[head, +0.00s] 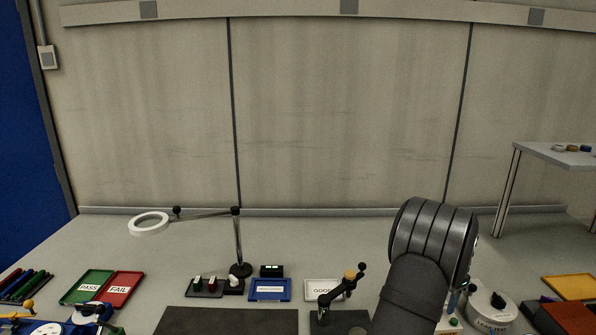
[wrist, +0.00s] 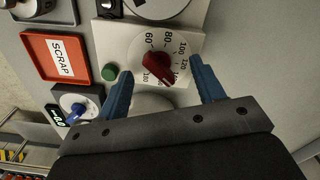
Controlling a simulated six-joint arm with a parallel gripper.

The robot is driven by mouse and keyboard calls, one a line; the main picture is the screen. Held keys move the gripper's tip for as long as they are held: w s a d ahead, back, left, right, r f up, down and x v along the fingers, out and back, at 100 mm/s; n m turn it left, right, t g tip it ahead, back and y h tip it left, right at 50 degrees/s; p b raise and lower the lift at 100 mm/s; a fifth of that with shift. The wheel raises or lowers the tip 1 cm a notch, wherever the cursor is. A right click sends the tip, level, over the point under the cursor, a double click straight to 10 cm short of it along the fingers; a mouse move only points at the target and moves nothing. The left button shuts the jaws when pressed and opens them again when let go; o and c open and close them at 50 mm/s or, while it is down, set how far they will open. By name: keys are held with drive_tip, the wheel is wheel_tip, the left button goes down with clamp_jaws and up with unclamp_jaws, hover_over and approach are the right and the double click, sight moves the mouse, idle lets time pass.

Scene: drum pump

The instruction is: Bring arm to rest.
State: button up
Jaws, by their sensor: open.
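My gripper (wrist: 160,67) is open in the wrist view, its two blue fingers apart with nothing held between them. In the picture, a red pointer knob (wrist: 157,68) on a white dial panel (wrist: 185,95) shows in the gap between the fingertips. I cannot tell how far above the knob the fingers are, but no contact is visible.
Beside the knob are a green button (wrist: 108,72), a red SCRAP tray (wrist: 62,58) and a blue-knobbed device (wrist: 75,105). In the head view, a ring lamp (head: 150,223), a blue tray (head: 270,289) and PASS (head: 88,285) and FAIL (head: 118,288) trays stand left of my arm.

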drive_tip(key=n, duration=0.5)
idle(0.3)
